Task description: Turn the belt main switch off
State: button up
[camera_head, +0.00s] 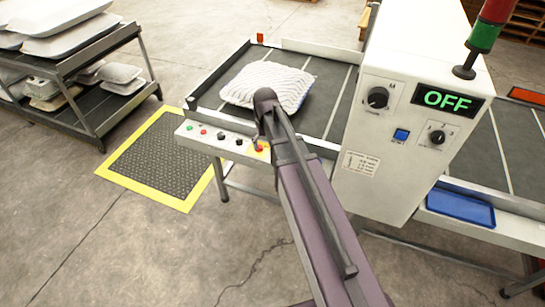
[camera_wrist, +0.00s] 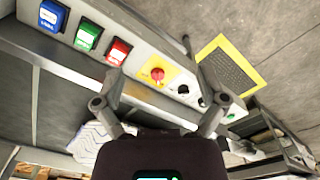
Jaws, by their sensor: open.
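The belt's control panel (camera_head: 222,138) runs along the front edge of the conveyor, with green, red and black controls and a red mushroom button (camera_head: 260,147) on yellow. In the wrist view the panel shows blue (camera_wrist: 52,16), green (camera_wrist: 88,36) and red (camera_wrist: 118,53) rocker switches, the red mushroom button (camera_wrist: 157,75) and black knobs (camera_wrist: 183,89). I cannot tell which control is the belt main switch. My gripper (camera_wrist: 160,82) is open and empty, its fingers spread either side of the red button in the picture. The arm partly hides the panel's right end in the head view.
A pillow (camera_head: 267,85) lies on the belt (camera_head: 325,90). A white machine housing (camera_head: 385,160) with knobs and a green OFF display (camera_head: 447,99) stands at right. A pillow rack (camera_head: 100,110) is at left. A yellow-edged mat (camera_head: 120,178) lies on the floor.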

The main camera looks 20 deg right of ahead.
jog(key=s+r+p, duration=0.1)
jog(key=s, duration=0.8)
jog(key=shift+r+p, duration=0.35)
jog(key=shift+r, duration=0.05)
jog(key=shift+a, duration=0.1)
jog(key=shift+m, duration=0.3)
jog(key=s, duration=0.4)
jog(key=shift+s, duration=0.1)
